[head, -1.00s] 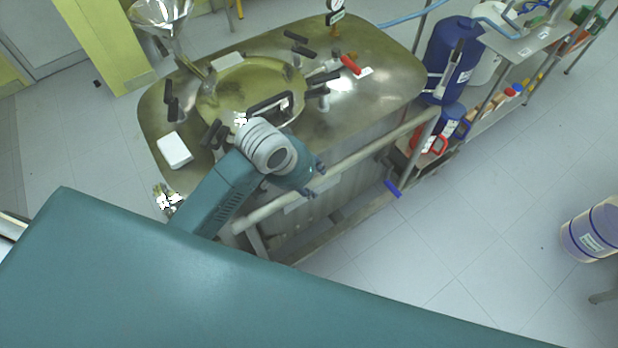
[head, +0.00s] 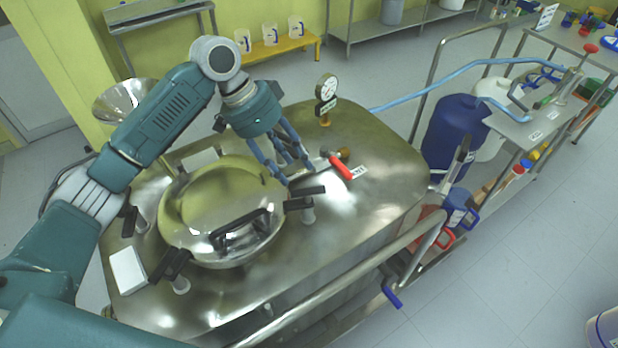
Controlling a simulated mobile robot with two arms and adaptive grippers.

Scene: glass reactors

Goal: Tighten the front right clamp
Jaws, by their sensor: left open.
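The steel reactor top carries a round domed lid (head: 205,205) with a black bar handle. The front right clamp (head: 307,204) has black handles and a short metal post, standing at the lid's right edge. Another black clamp (head: 176,270) stands at the lid's front left, and one more (head: 134,218) at its left. My left gripper (head: 287,172) is open and points down, just behind the front right clamp in the picture. Its fingers look empty; I cannot tell whether they touch anything. The back right clamp is not visible, perhaps behind my gripper. My right gripper is out of view.
A red-handled valve (head: 341,168) and a pressure gauge (head: 326,90) stand right of and behind my gripper. A metal funnel (head: 118,100) is at the back left. A rail (head: 340,280) runs along the front.

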